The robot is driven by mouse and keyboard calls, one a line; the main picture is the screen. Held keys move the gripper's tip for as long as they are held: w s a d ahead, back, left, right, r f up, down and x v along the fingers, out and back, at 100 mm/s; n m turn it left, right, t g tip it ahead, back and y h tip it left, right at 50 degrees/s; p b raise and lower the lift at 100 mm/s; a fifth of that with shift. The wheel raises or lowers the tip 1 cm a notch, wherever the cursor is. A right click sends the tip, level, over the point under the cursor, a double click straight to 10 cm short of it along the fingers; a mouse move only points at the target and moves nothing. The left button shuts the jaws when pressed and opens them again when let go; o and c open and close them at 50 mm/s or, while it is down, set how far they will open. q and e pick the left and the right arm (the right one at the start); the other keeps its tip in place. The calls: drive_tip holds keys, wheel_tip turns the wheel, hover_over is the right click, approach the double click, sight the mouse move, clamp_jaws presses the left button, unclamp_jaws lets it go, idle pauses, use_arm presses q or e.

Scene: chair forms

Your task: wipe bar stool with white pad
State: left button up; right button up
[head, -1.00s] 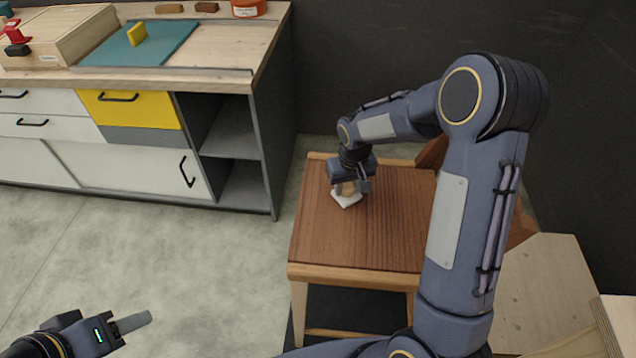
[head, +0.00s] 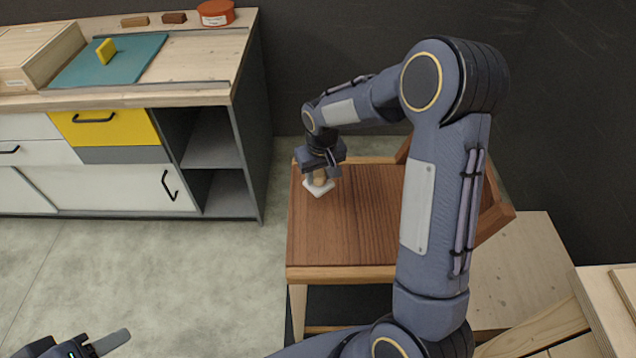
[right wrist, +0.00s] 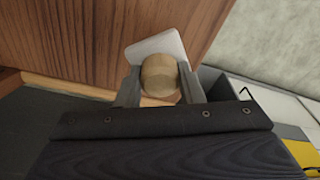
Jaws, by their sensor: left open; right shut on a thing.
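The bar stool (head: 345,235) has a brown wooden seat with a lighter edge, and its backrest is partly hidden by my right arm. The white pad (head: 318,189) lies on the seat near its far left corner. It has a round tan wooden knob (right wrist: 159,75). My right gripper (head: 320,173) is shut on this knob from above, and the pad (right wrist: 158,45) appears flat on the seat in the right wrist view. My left gripper (head: 108,344) is open and empty at the lower left, above the floor, partly cut off by the frame.
A workbench (head: 200,90) with drawers and open shelves stands left of the stool. A pale wooden piece (head: 520,265) stands right of the stool. Floor between is clear.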

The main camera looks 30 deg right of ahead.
drive_tip(key=shift+r+p, duration=0.75)
drive_tip(key=shift+r, duration=0.6)
